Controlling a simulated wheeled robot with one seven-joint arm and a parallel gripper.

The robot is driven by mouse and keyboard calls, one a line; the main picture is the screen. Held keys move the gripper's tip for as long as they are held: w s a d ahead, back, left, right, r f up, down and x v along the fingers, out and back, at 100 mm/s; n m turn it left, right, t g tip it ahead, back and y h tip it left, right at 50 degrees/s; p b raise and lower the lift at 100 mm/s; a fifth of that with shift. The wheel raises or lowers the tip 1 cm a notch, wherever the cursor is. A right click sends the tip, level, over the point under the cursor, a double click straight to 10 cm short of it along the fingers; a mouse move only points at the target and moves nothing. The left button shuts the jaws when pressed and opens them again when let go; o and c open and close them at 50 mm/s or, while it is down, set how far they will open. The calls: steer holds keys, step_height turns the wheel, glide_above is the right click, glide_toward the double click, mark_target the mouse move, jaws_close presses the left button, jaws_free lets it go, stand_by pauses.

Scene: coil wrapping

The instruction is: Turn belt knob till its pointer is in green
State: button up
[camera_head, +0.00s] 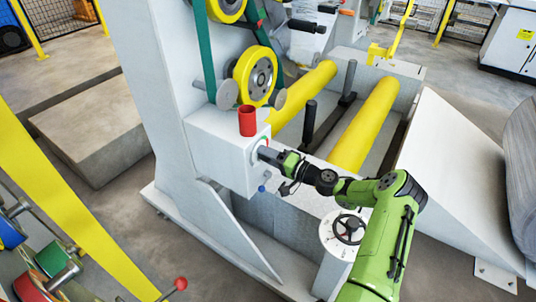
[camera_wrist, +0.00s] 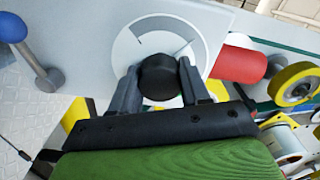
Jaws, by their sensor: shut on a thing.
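The belt knob (camera_wrist: 158,75) is a dark round knob on a pale round dial (camera_wrist: 128,45) in the wrist view. My gripper (camera_wrist: 160,84) has one finger on each side of the knob and is shut on it. In the head view my gripper (camera_head: 266,154) reaches the front of the pale machine box (camera_head: 222,157) and hides the knob. Only a sliver of coloured dial edge shows there.
A red cylinder (camera_head: 247,121) stands on top of the box. A blue-ended lever (camera_head: 263,187) sticks out below my gripper. Yellow rollers (camera_head: 365,125) lie behind my arm, and a black handwheel (camera_head: 349,229) is close beside it.

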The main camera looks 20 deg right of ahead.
steer(key=m+p, duration=0.1)
steer(key=m, duration=0.3)
steer(key=shift+m, duration=0.4)
steer(key=m+p, duration=0.1)
steer(key=m, duration=0.3)
steer(key=shift+m+p, duration=0.3)
steer(key=shift+p, duration=0.1)
steer(key=m+p, duration=0.1)
steer(key=m, duration=0.4)
steer(key=shift+p, duration=0.35)
steer(key=shift+m+p, duration=0.45)
steer(key=shift+m, duration=1.45)
steer(key=shift+f, duration=0.1)
steer(key=o, duration=1)
steer(key=shift+o, duration=0.2)
